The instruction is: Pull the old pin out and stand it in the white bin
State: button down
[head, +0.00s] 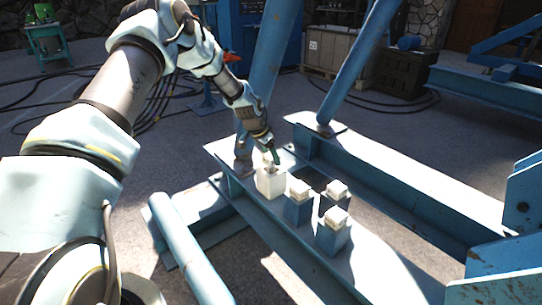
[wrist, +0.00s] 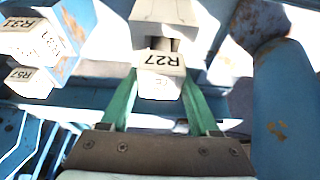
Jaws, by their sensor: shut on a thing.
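My gripper (head: 270,155) is at the white bin (head: 270,183), close over its top in the head view. Its green fingers (wrist: 158,82) are shut on a white block-headed pin marked R27 (wrist: 162,62), seen in the wrist view. In the head view the fingers mostly hide this pin. A white box face, likely the bin, shows just beyond the pin in the wrist view (wrist: 166,12). I cannot tell how far the pin is inside the bin or whether it touches the bottom.
Several blue blocks with white caps stand beside the bin, including one nearby (head: 298,208) and one in front (head: 332,235). In the wrist view, caps marked R31 (wrist: 32,40) and R57 (wrist: 30,80) show at left. A blue sloping post (head: 268,65) rises close to my arm.

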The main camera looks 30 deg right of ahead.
jog(key=shift+f+b, duration=0.45)
jog(key=shift+f, duration=0.35)
jog(key=shift+f, duration=0.15)
dwell(0.4)
jog(key=shift+f+b, duration=0.4)
dwell(0.4)
jog(key=shift+c, duration=0.2)
grip_release()
jog(key=shift+f, duration=0.1)
jog(key=v, duration=1.1)
